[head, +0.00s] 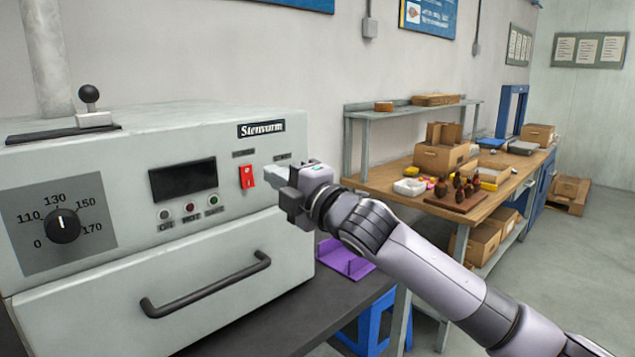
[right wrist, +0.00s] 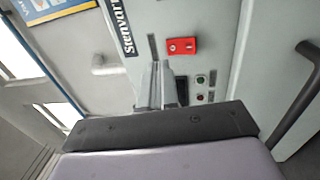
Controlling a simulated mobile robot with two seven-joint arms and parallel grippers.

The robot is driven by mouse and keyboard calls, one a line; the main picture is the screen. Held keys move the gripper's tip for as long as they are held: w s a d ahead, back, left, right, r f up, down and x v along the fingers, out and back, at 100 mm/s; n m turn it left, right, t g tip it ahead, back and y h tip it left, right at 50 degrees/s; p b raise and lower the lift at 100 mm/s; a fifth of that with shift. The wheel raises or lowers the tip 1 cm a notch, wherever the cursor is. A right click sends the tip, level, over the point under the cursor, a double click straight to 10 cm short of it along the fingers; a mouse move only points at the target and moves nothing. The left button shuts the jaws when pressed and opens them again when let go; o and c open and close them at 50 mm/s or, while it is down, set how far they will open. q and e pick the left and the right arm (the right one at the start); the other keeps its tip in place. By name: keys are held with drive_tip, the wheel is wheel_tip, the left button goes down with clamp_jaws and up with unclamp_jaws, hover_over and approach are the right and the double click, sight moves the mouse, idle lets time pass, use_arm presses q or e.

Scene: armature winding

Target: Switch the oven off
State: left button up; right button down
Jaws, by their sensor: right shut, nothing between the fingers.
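The pale grey oven (head: 215,145) stands at the left of the head view. Its red rocker switch (head: 246,177) is on the front panel right of a dark display (head: 183,179); the switch also shows in the right wrist view (right wrist: 182,46). My right gripper (head: 273,174) is shut and empty, its fingertips just right of the switch in the head view. In the right wrist view the fingertips (right wrist: 156,68) lie beside the switch; I cannot tell whether they touch the oven. A black dial (head: 63,226) sits at the panel's left. My left gripper is out of view.
The oven's dark bar handle (head: 205,285) sticks out below the panel. A purple part (head: 344,260) lies on the dark table right of the oven.

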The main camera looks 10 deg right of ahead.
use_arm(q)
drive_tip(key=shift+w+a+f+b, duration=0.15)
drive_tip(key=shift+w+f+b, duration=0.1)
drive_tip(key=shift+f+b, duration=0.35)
use_arm(e)
drive_tip(key=r+v, duration=0.1)
drive_tip(key=v, duration=0.7)
drive_tip(key=shift+r, duration=0.3)
